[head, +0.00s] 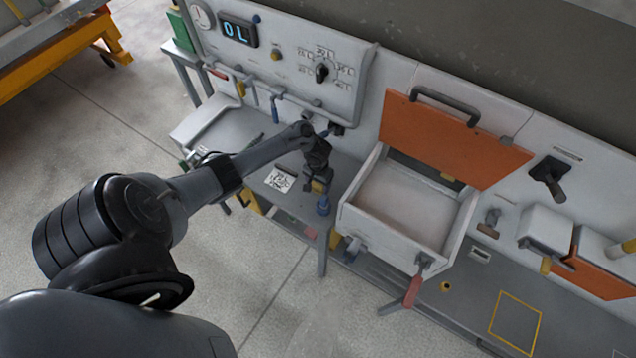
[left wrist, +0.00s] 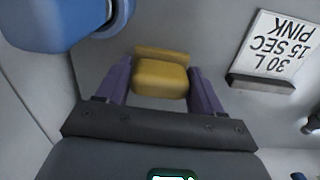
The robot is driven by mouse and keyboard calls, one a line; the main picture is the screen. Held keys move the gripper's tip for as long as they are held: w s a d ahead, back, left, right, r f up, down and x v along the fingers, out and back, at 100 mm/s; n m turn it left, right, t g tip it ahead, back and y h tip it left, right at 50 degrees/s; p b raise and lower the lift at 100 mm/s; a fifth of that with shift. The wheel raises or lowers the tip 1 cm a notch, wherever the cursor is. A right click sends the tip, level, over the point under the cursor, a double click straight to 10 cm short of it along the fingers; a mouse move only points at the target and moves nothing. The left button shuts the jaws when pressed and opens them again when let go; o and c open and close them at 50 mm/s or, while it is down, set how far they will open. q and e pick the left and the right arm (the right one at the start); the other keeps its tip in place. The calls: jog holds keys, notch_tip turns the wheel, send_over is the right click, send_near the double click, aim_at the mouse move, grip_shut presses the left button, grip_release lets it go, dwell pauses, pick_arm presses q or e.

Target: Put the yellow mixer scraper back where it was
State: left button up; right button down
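The yellow mixer scraper (left wrist: 160,78) shows in the left wrist view as a block with a thin flange. It sits between the two purple fingers of my left gripper (left wrist: 160,80), which appear to press on both its sides. In the head view my left gripper (head: 318,165) is over the small grey table (head: 295,205), with a bit of yellow scraper (head: 318,187) showing just below it. Whether the scraper touches the table I cannot tell. My right gripper is out of view.
A white card (left wrist: 275,45) reading "30 L 15 SEC PINK" lies on the table; a blue object (left wrist: 60,20) stands near the scraper. To the right is an open white basin (head: 405,212) with an orange lid (head: 455,140). A control panel (head: 290,60) stands behind.

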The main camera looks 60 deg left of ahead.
pick_arm(q)
jog(key=o, duration=0.4)
notch_tip(320, 180, up, 12)
jog(key=p, duration=0.5)
jog(key=shift+r, duration=0.2)
dwell(0.4)
